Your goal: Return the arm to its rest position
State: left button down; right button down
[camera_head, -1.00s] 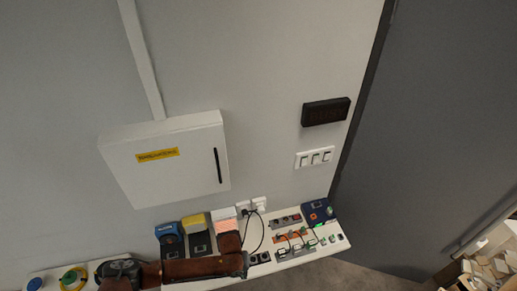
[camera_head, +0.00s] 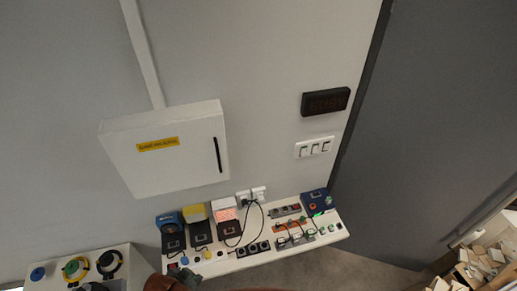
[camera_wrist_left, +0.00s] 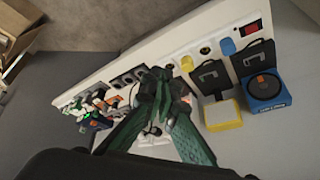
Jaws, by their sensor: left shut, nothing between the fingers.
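My left arm (camera_head: 170,284) shows as a brown link at the bottom edge of the head view, low in front of the shelf. Its hand is mostly cut off there. In the left wrist view my left gripper (camera_wrist_left: 155,78) has dark green fingers, closed together with nothing between them. It points over the white panel with the devices, and hides part of it. I cannot tell its exact height above the panel. My right gripper is in neither view.
A white shelf (camera_head: 222,268) carries blue, yellow and white devices, sockets and cables. A box with round buttons (camera_head: 122,262) stands at the left. A white cabinet (camera_head: 190,165), light switches (camera_head: 314,148) and a dark display (camera_head: 325,102) are on the wall. Cartons (camera_head: 478,265) lie lower right.

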pick_arm(q)
jog(key=s+a+r+n+y, duration=0.1)
jog(key=s+a+n+y, duration=0.2)
jog(key=s+a+n, duration=0.55)
notch_tip(320, 180, down, 40)
jog(key=s+a+m+g+b, duration=0.1)
jog(key=a+m+g+b, duration=0.15)
jog(key=b, duration=0.95)
jog(key=s+f+b, duration=0.3)
jog(key=s+f, duration=0.4)
jog(key=f, duration=0.3)
jog(key=s+f+b, duration=0.4)
jog(key=s+f, duration=0.3)
jog(key=f, duration=0.3)
jog(key=s+f+g+b, duration=0.1)
jog(key=s+f+b, duration=0.3)
jog(key=f, duration=0.6)
jog(key=s, duration=0.2)
jog(key=shift+s+f+m+h, duration=0.15)
jog(key=shift+s+m+h, duration=0.15)
jog(key=shift+s+h, duration=0.1)
jog(key=shift+d, duration=0.1)
